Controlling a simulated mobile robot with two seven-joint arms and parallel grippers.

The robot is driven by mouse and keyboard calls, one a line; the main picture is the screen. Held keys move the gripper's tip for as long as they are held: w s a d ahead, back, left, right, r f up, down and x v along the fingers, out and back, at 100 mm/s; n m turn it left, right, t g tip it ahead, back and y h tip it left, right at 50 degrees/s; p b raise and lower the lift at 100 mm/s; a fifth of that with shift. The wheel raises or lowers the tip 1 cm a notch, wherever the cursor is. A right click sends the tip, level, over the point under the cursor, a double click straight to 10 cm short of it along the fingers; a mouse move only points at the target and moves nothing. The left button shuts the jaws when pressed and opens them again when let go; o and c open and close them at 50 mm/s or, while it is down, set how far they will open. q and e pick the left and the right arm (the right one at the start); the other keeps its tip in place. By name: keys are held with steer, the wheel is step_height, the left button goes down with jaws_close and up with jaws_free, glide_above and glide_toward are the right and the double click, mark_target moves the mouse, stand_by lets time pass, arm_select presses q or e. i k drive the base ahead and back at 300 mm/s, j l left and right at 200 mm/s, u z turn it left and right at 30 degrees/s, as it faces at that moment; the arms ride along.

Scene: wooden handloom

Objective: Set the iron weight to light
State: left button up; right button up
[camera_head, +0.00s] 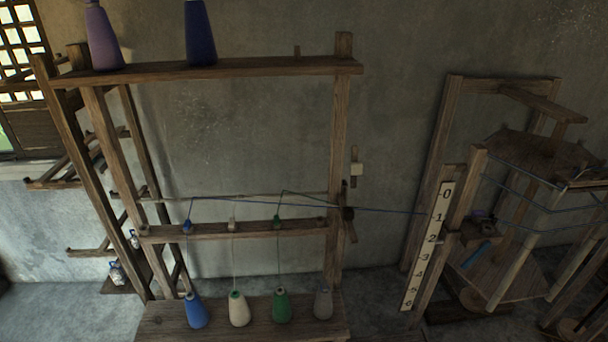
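I cannot clearly tell which thing is the iron weight. A small dark block (348,213) sits on the right post of the wooden yarn frame, where a blue thread passes. Small metallic-looking pieces (117,272) hang at the frame's lower left; they are too small to identify. A white numbered scale (428,245), running from 0 at the top to 6 at the bottom, is fixed along a slanted post on the right. Some small dark parts (481,226) show just right of it. Neither of my grippers is in view.
The yarn frame (210,70) carries a purple cone (102,38) and a dark blue cone (200,35) on its top shelf. Several cones, including a green one (282,307), stand on its base board. A second wooden frame (445,160) stands at right. Bare floor shows between them.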

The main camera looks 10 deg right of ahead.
mark_target(348, 213)
steer(key=i+l, duration=0.3)
steer(key=i, duration=0.25)
steer(key=i+l+u, duration=0.15)
steer(key=i, duration=0.4)
steer(key=i+l, duration=0.45)
steer(key=i+u, duration=0.05)
steer(key=i, duration=0.05)
